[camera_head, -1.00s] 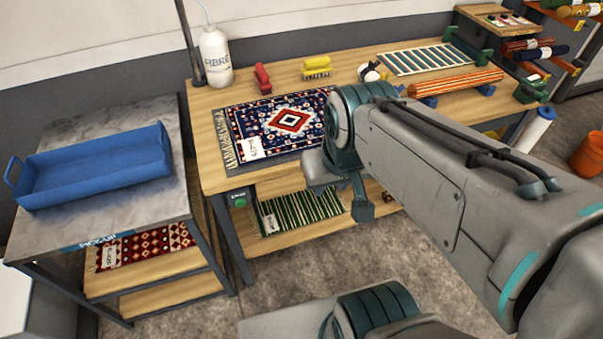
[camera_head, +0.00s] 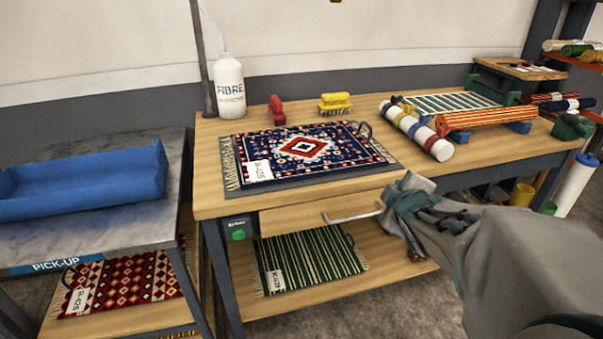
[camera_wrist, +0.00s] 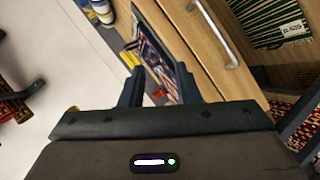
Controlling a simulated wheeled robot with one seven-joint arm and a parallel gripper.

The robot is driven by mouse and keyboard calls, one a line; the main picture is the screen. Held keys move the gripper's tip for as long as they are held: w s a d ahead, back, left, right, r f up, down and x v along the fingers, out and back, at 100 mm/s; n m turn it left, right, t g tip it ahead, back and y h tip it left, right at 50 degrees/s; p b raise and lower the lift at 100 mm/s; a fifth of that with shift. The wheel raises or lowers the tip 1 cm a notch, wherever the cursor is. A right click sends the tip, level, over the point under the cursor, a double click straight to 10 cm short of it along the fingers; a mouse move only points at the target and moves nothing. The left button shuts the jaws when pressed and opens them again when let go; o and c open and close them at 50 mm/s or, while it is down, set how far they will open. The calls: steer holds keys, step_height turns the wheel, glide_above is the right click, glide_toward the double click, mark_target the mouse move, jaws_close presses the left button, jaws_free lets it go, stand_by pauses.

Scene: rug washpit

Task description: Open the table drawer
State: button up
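The wooden work table (camera_head: 210,200) has a drawer (camera_head: 290,222) under its top, and its front looks flush, so it appears closed. A pale metal bar handle (camera_head: 352,217) runs across the drawer front. My gripper (camera_head: 402,205) is just right of the handle in the head view, partly hidden by my own wrist. In the wrist view my gripper (camera_wrist: 160,88) has its two dark fingers apart with nothing between them. The handle (camera_wrist: 228,45) lies beyond and right of the fingers there, not between them.
A patterned rug (camera_head: 300,150) lies on the table, with a bottle (camera_head: 229,88), brushes and rolled rugs behind or beside it. A green-button switch box (camera_head: 238,230) sits left of the drawer. A striped rug (camera_head: 310,262) lies on the lower shelf. A pick-up table (camera_head: 95,235) with blue tray stands left.

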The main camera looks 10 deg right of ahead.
step_height(320, 180, down, 9)
steer(key=d+n+t+y+b, duration=0.1)
steer(key=n+t+b, duration=0.1)
steer(key=n+b, duration=0.35)
steer(key=n+t+y+b, duration=0.1)
steer(key=n+y+b, duration=0.3)
glide_toward(363, 217)
steer(key=b+x, duration=0.1)
steer(key=x, duration=0.9)
steer(key=shift+w+a+f, duration=0.1)
steer(key=shift+w, duration=0.25)
jaws_close()
